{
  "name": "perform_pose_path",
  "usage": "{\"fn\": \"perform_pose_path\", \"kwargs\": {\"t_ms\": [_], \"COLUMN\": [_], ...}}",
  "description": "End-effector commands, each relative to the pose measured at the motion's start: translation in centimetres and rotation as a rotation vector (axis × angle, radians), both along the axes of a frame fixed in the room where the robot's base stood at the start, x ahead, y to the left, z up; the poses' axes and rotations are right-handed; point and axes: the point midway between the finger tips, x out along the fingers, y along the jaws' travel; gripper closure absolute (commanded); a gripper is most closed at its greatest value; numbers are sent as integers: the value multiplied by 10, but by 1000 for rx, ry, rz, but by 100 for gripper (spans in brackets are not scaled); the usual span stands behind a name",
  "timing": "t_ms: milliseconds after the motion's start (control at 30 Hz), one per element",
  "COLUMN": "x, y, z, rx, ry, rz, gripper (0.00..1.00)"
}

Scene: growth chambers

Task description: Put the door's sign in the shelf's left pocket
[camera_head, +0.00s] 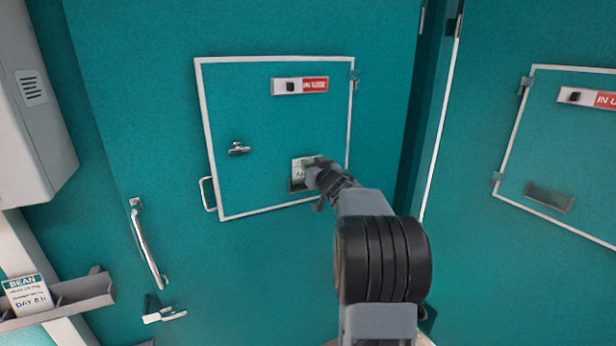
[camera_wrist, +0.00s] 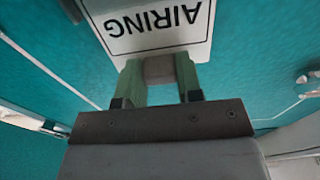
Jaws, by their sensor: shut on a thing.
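The door's sign, a white card reading "AIRING" (camera_wrist: 155,25), shows upside down in the wrist view. In the head view the sign (camera_head: 299,170) is at the lower right of the small framed hatch (camera_head: 255,120) in the teal door, at a dark holder (camera_head: 297,187). My gripper (camera_wrist: 160,70) is shut on a grey block at the sign's edge. In the head view my gripper (camera_head: 316,172) covers part of the sign. I cannot tell whether the sign still sits in the holder. The grey shelf (camera_head: 85,291) is at the lower left; its left part is partly cut off.
A "BEAN" card (camera_head: 28,295) stands at the shelf. A door handle (camera_head: 148,245), lever (camera_head: 165,314), hatch handle (camera_head: 207,193) and latch (camera_head: 238,148) stick out. A red-white slider (camera_head: 300,86) sits above. A second hatch with an empty-looking holder (camera_head: 549,197) is right.

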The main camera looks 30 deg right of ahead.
Motion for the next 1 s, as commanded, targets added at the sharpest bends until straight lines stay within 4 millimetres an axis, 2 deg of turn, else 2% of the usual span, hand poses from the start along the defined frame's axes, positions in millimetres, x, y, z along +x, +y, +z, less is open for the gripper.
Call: {"fn": "perform_pose_path", "kwargs": {"t_ms": [467, 1000], "x": [0, 0], "y": [0, 0], "z": [4, 27], "rx": [0, 0], "ry": [0, -1], "rz": [0, 0], "gripper": [91, 91]}}
